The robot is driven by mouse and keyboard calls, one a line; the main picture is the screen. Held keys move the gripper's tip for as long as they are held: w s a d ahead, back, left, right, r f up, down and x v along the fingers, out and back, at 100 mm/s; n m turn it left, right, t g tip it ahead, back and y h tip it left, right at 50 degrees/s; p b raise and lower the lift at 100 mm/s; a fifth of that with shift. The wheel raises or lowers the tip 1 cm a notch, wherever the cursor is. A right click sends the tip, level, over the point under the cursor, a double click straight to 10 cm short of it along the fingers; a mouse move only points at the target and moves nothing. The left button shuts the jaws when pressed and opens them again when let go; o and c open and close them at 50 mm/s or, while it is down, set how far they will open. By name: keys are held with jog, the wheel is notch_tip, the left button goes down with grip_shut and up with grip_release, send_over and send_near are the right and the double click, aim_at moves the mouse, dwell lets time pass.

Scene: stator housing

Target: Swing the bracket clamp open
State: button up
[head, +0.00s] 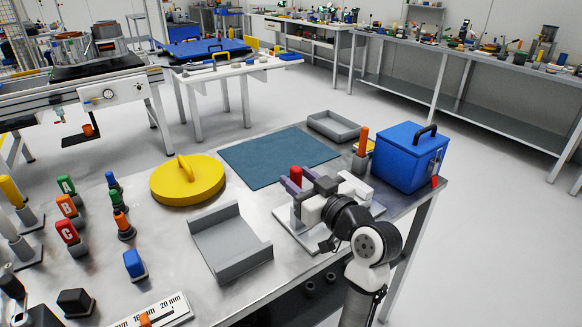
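The bracket clamp (294,186) stands near the right end of the metal table, on a light grey base plate (293,228). It shows dark purple-grey parts and an upright red knob (296,174). My arm reaches in from the bottom right, and my gripper (316,198) is right at the clamp, just right of the red knob. The gripper and wrist overlap the clamp and hide much of it. The fingertips are too small and too covered to tell whether they touch the clamp or how far apart they are. How far the clamp is swung cannot be told.
A blue box (409,160) with a black handle stands close behind on the right, near an orange-handled post (362,143). A grey open tray (230,245) lies to the left. A yellow disc (187,183) and a flat blue mat (279,158) lie farther back.

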aim_at(291, 173)
jog(key=shift+x, duration=1.7)
grip_shut()
